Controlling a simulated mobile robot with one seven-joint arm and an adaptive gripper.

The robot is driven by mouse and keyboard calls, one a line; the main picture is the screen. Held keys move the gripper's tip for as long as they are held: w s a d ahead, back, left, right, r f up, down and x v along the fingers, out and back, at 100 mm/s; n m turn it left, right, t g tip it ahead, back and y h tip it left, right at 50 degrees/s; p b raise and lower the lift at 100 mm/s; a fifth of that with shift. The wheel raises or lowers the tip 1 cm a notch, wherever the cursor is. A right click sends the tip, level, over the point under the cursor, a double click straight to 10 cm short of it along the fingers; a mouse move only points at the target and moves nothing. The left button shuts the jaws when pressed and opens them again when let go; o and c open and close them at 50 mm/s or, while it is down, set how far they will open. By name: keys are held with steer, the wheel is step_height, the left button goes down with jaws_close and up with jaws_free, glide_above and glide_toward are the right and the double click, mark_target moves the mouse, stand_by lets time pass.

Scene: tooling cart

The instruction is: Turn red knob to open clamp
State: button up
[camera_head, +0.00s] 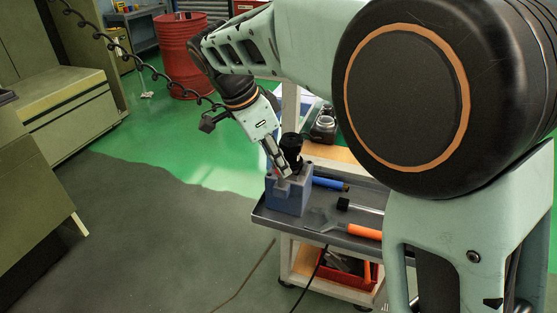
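A blue block-shaped fixture (287,197), which looks like the clamp, stands at the left end of the grey cart tray. A black cylindrical part (291,146) stands upright at the top of the fixture. My gripper (278,166) points down at the top of the fixture, just left of the black part. Its fingers overlap the fixture's top in this view, and I cannot tell whether they touch it. I cannot make out the red knob; it may be hidden by the gripper or too small. Whether the fingers are open or shut is unclear.
The grey tray (268,215) also holds a blue-handled tool (328,184), a black-ended tool (344,204) and an orange-handled scraper (362,231). A red bin (346,271) sits on the shelf below. A red drum (182,56) stands behind. Floor left of the cart is clear.

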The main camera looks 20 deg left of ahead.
steer(key=o, duration=0.5)
steer(key=v, duration=1.2)
